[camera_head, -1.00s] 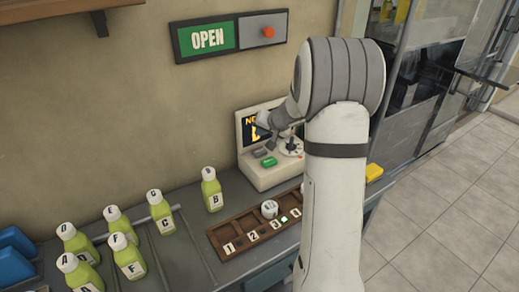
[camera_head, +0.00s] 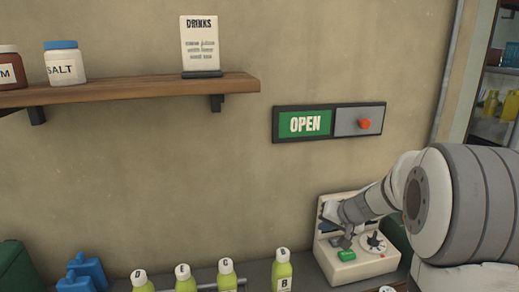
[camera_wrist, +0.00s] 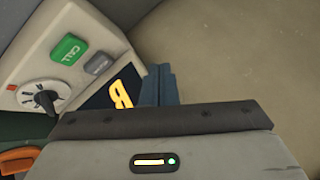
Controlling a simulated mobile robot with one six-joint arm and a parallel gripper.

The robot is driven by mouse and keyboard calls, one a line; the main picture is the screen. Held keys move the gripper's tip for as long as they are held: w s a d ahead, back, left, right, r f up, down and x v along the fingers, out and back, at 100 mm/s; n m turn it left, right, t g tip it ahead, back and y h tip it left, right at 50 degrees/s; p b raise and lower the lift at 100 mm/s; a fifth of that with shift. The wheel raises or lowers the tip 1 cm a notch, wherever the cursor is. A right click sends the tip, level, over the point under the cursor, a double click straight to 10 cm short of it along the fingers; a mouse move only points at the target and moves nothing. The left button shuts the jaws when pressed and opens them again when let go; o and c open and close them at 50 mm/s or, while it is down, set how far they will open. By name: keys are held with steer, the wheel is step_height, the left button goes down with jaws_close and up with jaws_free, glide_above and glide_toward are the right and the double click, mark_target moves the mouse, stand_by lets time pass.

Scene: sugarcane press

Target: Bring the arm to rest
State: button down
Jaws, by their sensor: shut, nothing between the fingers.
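My arm enters the head view from the lower right and bends down toward a cream console on the counter. My gripper (camera_head: 345,241) is just in front of and above the console (camera_head: 378,266), close to its screen. In the wrist view, my gripper's narrow dark fingers (camera_wrist: 158,82) are together with nothing between them, beside the console's dark screen (camera_wrist: 118,96). Whether they touch the console cannot be told. The console has a green CALL button (camera_wrist: 68,49), a grey button (camera_wrist: 98,63) and a round dial (camera_wrist: 40,97).
Green bottles with letter caps (camera_head: 226,275) stand along the counter's lower edge. A shelf (camera_head: 130,92) holds jars and a drinks card (camera_head: 200,45). An OPEN sign (camera_head: 305,124) with a red button (camera_head: 365,124) hangs on the wall. Blue containers (camera_head: 85,270) are at lower left.

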steer(key=s+a+r+n+g, duration=0.1)
steer(key=s+a, duration=0.2)
steer(key=s, duration=0.4)
steer(key=s+a+r+n+g, duration=0.1)
steer(key=s+a+r+g, duration=0.1)
steer(key=s+a, duration=0.35)
steer(key=s+d+h, duration=0.1)
steer(key=s+h, duration=0.1)
steer(key=s, duration=0.6)
steer(key=s+d+f+n+g+h, duration=0.1)
steer(key=s, duration=0.7)
steer(key=shift+s+d+f+n+h, duration=0.15)
steer(key=shift+d+f+n+h, duration=0.15)
steer(key=shift+d+h, duration=0.1)
